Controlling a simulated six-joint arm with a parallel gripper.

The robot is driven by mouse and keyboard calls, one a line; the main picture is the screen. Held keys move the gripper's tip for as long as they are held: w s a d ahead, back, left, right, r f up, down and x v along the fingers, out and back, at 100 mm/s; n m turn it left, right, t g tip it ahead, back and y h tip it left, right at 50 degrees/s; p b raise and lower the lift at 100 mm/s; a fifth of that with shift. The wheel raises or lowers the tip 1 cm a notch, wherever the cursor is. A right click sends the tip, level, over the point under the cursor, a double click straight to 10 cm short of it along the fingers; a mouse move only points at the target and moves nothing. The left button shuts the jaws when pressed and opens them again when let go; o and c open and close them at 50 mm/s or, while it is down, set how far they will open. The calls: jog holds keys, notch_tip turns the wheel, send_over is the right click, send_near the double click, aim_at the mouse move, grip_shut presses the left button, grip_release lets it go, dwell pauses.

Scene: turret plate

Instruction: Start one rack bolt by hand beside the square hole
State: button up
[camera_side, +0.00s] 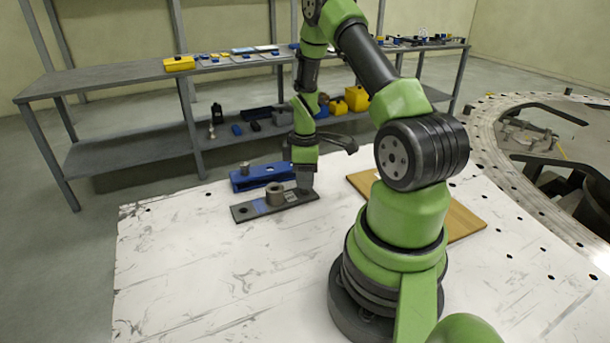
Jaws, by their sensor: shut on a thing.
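My gripper (305,186) points down at the right end of a dark flat bar (247,211) on the white table. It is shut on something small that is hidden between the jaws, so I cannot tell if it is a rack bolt. I cannot tell whether the gripper touches the bar. A grey cylinder (275,194) stands upright on the middle of the bar, left of the gripper. A round hole shows near the bar's left end. A blue block (262,176) lies behind the bar, with a short grey round piece (245,168) on its left end. I cannot make out a square hole.
A tan board (465,221) lies on the table (200,280) to the right, partly behind my arm. A large ring plate (490,122) with holes curves at the far right. A grey shelf bench (120,85) with yellow and blue boxes stands behind. The table's front left is clear.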

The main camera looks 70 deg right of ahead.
jog(key=o, duration=1.3)
jog(key=shift+m, duration=0.3)
jog(key=shift+c, duration=0.2)
notch_tip(320, 180, up, 7)
jog(key=shift+r, duration=0.1)
